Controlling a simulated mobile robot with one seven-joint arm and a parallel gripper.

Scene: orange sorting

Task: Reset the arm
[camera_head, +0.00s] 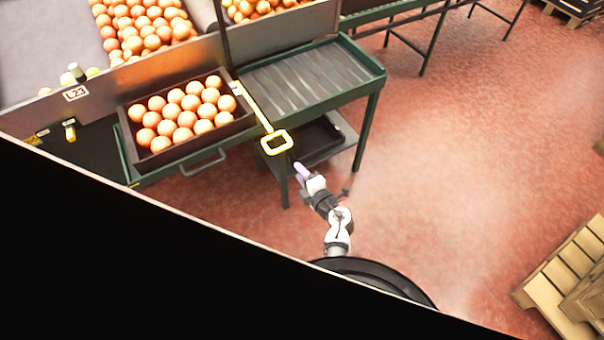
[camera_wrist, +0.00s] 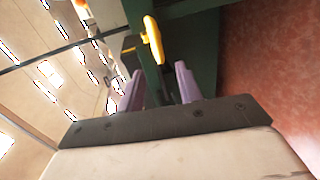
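My gripper (camera_head: 299,168) is in front of the green roller table in the head view, just below and right of the yellow handle (camera_head: 277,142). In the wrist view my gripper (camera_wrist: 159,72) shows two purple fingers spread apart with nothing between them. The yellow handle (camera_wrist: 153,40) appears just past the fingertips in the wrist view. It looks apart from them, though the exact gap is hard to tell. My arm is bent and rises from my round dark base.
A dark crate (camera_head: 243,127) of oranges sits on the green stand left of the roller table (camera_head: 372,68). A dark bin (camera_head: 318,137) is on the shelf below. Wooden pallets (camera_head: 535,288) lie at lower right. Red floor (camera_head: 450,170) to the right is clear.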

